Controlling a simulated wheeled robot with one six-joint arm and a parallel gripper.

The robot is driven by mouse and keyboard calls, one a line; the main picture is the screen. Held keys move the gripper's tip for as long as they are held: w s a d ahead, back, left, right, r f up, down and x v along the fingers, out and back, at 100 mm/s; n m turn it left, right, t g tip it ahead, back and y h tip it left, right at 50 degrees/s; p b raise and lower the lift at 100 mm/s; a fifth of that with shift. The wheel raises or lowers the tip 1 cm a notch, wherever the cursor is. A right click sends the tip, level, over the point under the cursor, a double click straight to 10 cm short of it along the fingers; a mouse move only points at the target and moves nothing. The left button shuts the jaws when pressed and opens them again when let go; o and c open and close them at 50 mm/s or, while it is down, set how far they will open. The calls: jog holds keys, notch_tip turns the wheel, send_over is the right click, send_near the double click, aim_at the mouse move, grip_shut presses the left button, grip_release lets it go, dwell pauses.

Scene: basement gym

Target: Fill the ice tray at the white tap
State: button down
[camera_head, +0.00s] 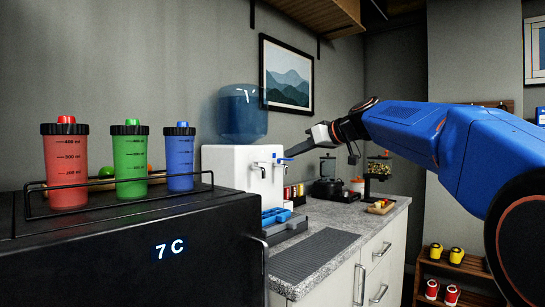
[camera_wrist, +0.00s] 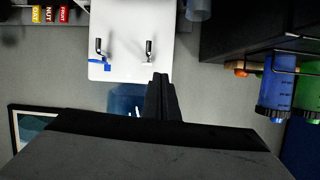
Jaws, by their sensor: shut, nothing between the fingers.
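The white water dispenser (camera_head: 228,168) stands on the counter under a blue bottle (camera_head: 242,115). It has two taps. The white-levered tap (camera_head: 262,168) is on the left, and the blue-levered tap (camera_head: 284,161) is on the right. The wrist view is upside down and shows the white tap (camera_wrist: 148,58) and the blue tap (camera_wrist: 100,58). The blue ice tray (camera_head: 275,215) lies below the taps at the dispenser's foot; its contents cannot be made out. My gripper (camera_head: 290,153) is shut and empty in front of the taps. In the wrist view its tips (camera_wrist: 159,76) appear close to the white tap; contact cannot be told.
A black fridge (camera_head: 130,260) at the left carries red (camera_head: 67,165), green (camera_head: 131,155) and blue (camera_head: 180,160) bottles behind a wire rail. A grey mat (camera_head: 313,255) lies on the counter. Jars and a dispenser (camera_head: 378,170) stand farther back.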

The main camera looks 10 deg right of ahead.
jog(key=w+d+r+n+y, duration=0.1)
jog(key=w+r, duration=0.3)
jog(key=shift+d+r+t, duration=0.25)
jog(key=shift+r+t, duration=0.15)
send_over(262, 161)
jog(key=s+d, duration=0.2)
jog(key=d, duration=0.1)
notch_tip(262, 161, down, 3)
jog(key=shift+s+d+f, duration=0.1)
jog(key=shift+d+f, duration=0.05)
jog(key=shift+f, duration=1.6)
jog(key=shift+f, duration=0.1)
